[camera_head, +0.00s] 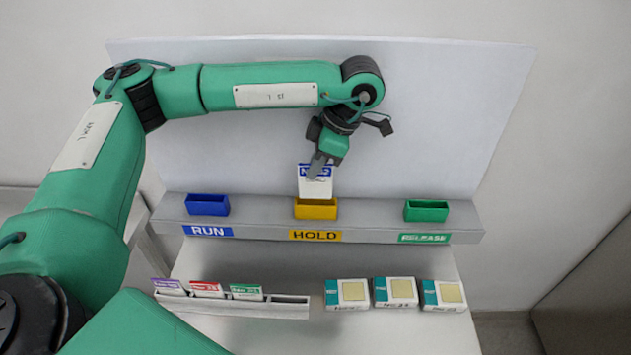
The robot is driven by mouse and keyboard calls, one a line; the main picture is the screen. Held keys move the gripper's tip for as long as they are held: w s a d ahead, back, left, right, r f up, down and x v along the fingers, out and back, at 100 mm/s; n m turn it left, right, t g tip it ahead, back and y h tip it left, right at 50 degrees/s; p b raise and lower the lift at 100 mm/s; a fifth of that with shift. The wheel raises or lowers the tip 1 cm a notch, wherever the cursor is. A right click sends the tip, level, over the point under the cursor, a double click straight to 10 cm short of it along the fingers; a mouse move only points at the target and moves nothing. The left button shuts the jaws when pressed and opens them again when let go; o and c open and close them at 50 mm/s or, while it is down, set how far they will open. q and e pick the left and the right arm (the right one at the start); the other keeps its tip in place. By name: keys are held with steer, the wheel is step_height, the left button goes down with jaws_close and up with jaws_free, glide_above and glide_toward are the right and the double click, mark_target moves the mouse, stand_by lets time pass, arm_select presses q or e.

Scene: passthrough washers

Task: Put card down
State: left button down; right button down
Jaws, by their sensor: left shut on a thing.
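A white card with a blue top band (315,185) is upright at the yellow HOLD holder (316,209) on the grey ledge. Its lower edge meets the holder's opening, and I cannot tell how deep it sits inside. My left gripper (318,168) is shut on this card from above, covering part of its upper face. My right gripper is not in view.
A blue RUN holder (207,205) and a green RELEASE holder (426,211) stand on the grey ledge (370,229) either side. A white rack (290,308) in front holds purple, red and green-topped cards. Several white boxes (396,292) stand right of it.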

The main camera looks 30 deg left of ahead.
mark_target(308, 198)
arm_select(q)
step_height(308, 198, down, 5)
steer(key=shift+f+p, duration=0.1)
steer(key=shift+p, duration=0.75)
steer(key=shift+f, duration=0.1)
steer(key=shift+f+b, duration=0.15)
steer(key=shift+b, duration=0.15)
steer(key=c, duration=1.6)
jaws_free()
steer(key=shift+o, duration=0.2)
